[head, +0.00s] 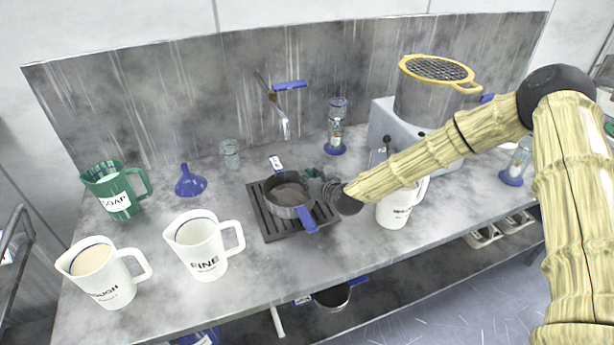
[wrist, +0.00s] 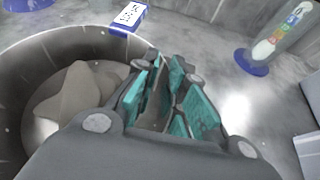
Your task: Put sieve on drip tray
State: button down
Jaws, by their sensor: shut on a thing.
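The sieve (head: 290,212), a round grey metal vessel with two blue handles, is over the dark slatted drip tray (head: 268,228). It looks level, but I cannot tell whether its underside touches the slats. A grey-brown heap lies inside it. My gripper (head: 318,184) is at its right side, with teal finger pads shut on its rim. In the wrist view the sieve wall (wrist: 60,45) curves to the left of my gripper (wrist: 168,90), and one labelled blue handle shows beyond. The fingers hide the gripped part of the rim.
White jugs (head: 205,245) stand at the front left, another (head: 398,206) is beside my arm. A green soap jug (head: 118,190), blue funnel (head: 190,181) and glass (head: 230,153) are to the left. A tap (head: 283,125) hangs behind the tray. A yellow-rimmed mesh (head: 437,69) tops a pot at right.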

jog(key=shift+f, duration=0.1)
jog(key=c, duration=1.5)
grip_release()
jog(key=shift+o, duration=0.2)
jog(key=shift+r, duration=0.25)
jog(key=shift+s+d, duration=0.25)
jog(key=shift+s, duration=0.05)
jog(key=b+v, duration=0.3)
jog(key=v, duration=0.8)
jog(key=shift+s+r, duration=0.15)
